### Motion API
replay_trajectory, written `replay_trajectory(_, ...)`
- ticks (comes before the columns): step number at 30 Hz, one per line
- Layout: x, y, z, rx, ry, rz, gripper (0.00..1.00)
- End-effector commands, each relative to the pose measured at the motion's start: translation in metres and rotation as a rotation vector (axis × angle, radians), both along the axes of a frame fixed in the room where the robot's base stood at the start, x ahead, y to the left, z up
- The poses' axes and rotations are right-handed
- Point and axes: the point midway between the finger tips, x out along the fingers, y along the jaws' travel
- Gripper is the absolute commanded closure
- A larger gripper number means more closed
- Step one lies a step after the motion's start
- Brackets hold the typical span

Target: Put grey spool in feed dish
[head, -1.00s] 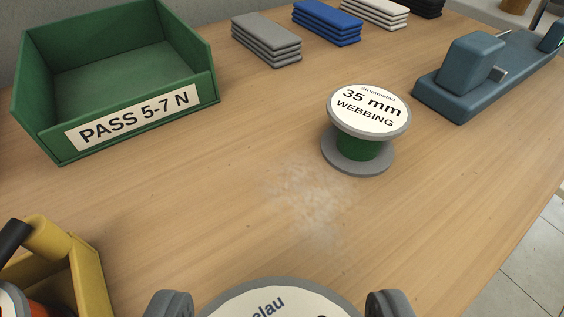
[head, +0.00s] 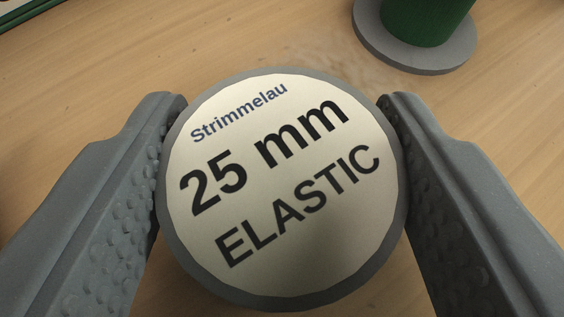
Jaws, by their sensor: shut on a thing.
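A spool with a grey rim and a cream label reading "Strimmelau 25 mm ELASTIC" (head: 282,185) fills the middle of the head view, seen from above. My gripper (head: 282,190) is shut on it, with one grey textured finger against each side of its rim. The label hides the spool's core and underside, so I cannot tell its winding colour or whether it touches the table. No feed dish shows in this view.
Another spool, with a green core and grey lower flange (head: 418,45), stands on the wooden table (head: 90,90) at upper right, close beyond my right finger. A green edge (head: 30,12) shows at upper left. Bare table lies between them.

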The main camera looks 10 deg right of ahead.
Motion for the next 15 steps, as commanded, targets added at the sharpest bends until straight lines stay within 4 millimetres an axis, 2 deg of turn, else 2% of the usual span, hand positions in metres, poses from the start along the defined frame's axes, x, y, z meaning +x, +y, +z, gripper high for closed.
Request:
replay_trajectory(9,0.0001,-0.0004,-0.0011,0.001,-0.002,-0.001,0.73)
replay_trajectory(10,0.0001,-0.0005,-0.0015,0.001,-0.002,-0.001,0.44)
replay_trajectory(12,0.0,-0.0006,-0.0007,0.0,-0.003,0.0,0.25)
replay_trajectory(15,0.0,-0.0008,-0.0005,0.0,-0.003,-0.001,0.25)
